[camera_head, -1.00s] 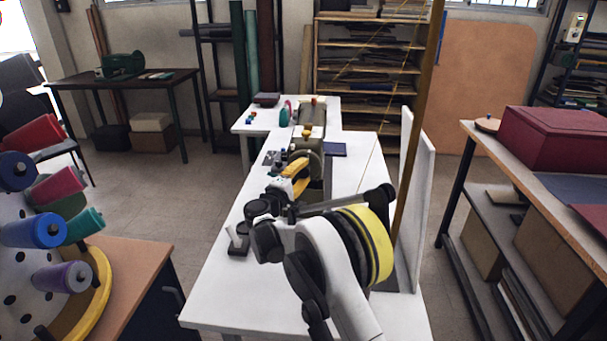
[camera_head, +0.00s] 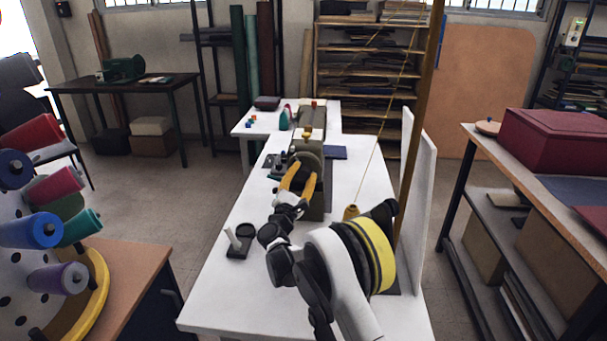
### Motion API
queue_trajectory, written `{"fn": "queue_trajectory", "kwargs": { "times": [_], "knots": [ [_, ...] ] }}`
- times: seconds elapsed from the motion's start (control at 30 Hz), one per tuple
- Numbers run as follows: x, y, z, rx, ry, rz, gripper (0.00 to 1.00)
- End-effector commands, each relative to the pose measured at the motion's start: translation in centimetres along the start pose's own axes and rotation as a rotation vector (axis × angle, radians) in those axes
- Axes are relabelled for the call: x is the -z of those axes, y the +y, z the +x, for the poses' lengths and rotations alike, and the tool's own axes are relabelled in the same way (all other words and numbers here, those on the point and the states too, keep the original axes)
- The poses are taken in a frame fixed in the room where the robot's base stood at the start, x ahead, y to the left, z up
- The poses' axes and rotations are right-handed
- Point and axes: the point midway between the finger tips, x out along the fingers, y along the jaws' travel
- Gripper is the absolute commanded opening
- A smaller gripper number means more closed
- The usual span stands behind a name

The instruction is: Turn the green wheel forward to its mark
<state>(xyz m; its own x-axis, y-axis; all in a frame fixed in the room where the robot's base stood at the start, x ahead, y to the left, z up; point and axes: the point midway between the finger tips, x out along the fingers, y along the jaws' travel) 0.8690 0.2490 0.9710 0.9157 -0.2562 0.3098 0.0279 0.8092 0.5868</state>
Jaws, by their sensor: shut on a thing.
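The green wheel (camera_head: 309,151) is an olive disc on the near end of an olive sewing machine (camera_head: 316,206) on the white table. My gripper (camera_head: 301,173), with yellow-orange fingers, is at the wheel's lower near side and shut on it. My fingers and wrist cover the lower part of the wheel, so the exact contact is hidden. I cannot make out the mark at this size.
The white table (camera_head: 225,300) carries a small black stand with a white peg (camera_head: 235,241) left of my arm. A tall wooden post (camera_head: 415,130) and a white panel (camera_head: 417,190) rise at the right.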

Motion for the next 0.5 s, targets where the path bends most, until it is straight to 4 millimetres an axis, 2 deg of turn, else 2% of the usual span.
{"fn": "queue_trajectory", "kwargs": {
  "times": [0.5],
  "knots": [
    [-0.09, 0.04, 0.1, -0.044, -0.001, -0.106, 0.1]
  ]
}}
